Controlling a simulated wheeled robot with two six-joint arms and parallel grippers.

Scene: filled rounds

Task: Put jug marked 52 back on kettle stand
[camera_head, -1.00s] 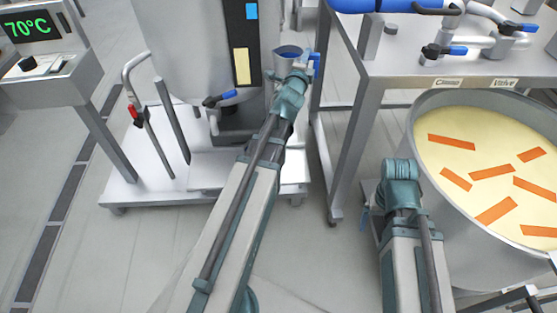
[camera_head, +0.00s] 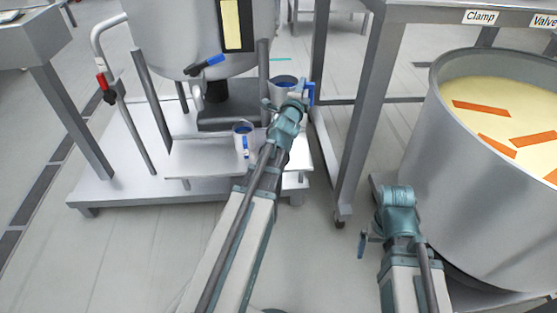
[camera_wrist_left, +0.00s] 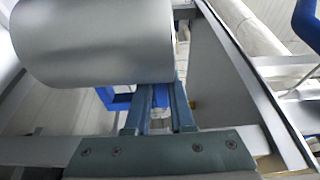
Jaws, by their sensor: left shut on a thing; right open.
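My left gripper (camera_head: 296,100) is shut on the blue handle of a grey metal jug (camera_head: 284,82). In the left wrist view the jug's round side (camera_wrist_left: 90,45) fills the upper left, and the blue handle (camera_wrist_left: 120,98) is at the fingers (camera_wrist_left: 158,100). A second small jug with a blue handle (camera_head: 243,138) stands upright on the low shelf of the kettle stand (camera_head: 120,185). The held jug appears at the stand's right side; its height above it is unclear. No number is readable on either jug. My right gripper (camera_head: 367,240) is open, low beside the big pot.
The kettle (camera_head: 185,35) has a blue-handled valve (camera_head: 205,65) above the stand. Posts and a red-clipped pipe (camera_head: 103,80) rise at its left. A steel table (camera_head: 420,12) stands right of it. A large pot (camera_head: 470,190) of yellow liquid with orange strips is at right.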

